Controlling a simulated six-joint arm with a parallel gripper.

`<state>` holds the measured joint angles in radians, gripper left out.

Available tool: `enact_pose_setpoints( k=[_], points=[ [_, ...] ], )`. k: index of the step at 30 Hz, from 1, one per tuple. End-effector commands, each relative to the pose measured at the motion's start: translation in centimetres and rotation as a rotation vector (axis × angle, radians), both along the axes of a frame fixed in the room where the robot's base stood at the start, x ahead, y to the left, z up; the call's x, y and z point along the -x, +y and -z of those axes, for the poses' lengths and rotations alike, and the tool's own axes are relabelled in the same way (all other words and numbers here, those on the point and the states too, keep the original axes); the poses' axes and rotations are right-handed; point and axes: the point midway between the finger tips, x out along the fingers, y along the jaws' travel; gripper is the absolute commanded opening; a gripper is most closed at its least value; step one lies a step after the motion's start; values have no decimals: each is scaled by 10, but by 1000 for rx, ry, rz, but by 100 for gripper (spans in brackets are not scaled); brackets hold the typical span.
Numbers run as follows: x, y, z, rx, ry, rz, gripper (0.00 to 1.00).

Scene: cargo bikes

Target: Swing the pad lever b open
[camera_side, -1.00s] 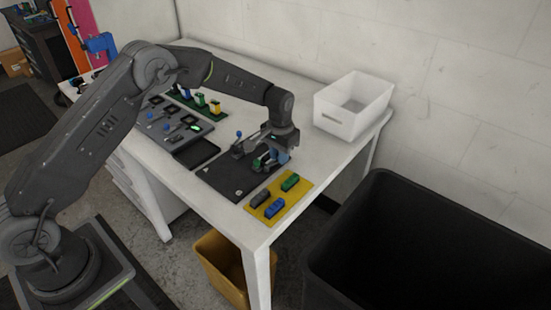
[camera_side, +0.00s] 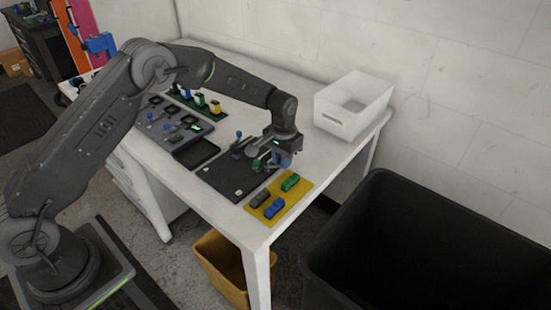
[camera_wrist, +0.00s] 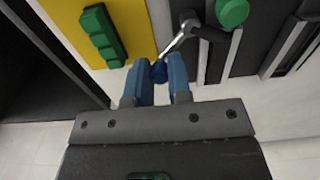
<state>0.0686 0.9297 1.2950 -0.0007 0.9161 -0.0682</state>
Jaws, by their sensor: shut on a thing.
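My gripper (camera_wrist: 161,75) has blue fingers and is closed around the blue ball knob (camera_wrist: 159,72) of a silver lever (camera_wrist: 176,40). The lever runs from the knob up to a dark pivot at the top of the wrist view. I take it for pad lever b, but no label is readable. In the side view my gripper (camera_side: 279,160) is low over the right end of the dark fixture board (camera_side: 222,182) and partly hides the lever. A second blue-knobbed lever (camera_side: 239,136) stands upright on the board behind. A green round part (camera_wrist: 232,12) is right of the pivot.
A yellow mat (camera_side: 287,200) with green, dark and blue blocks lies close in front of the board. A black tray (camera_side: 195,153) and a grey fixture sit to the left. A white bin (camera_side: 345,122) stands at the back right. The table's front edge is near the mat.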

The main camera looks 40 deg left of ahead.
Motion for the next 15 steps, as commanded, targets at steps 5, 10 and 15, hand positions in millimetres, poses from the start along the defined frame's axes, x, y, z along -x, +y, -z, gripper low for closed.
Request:
enact_pose_setpoints(
  k=[5,10,15],
  points=[
    [5,-5,2,0,4,0,2],
    [5,-5,2,0,5,0,2],
    [8,-6,2,0,7,0,2]
  ],
)
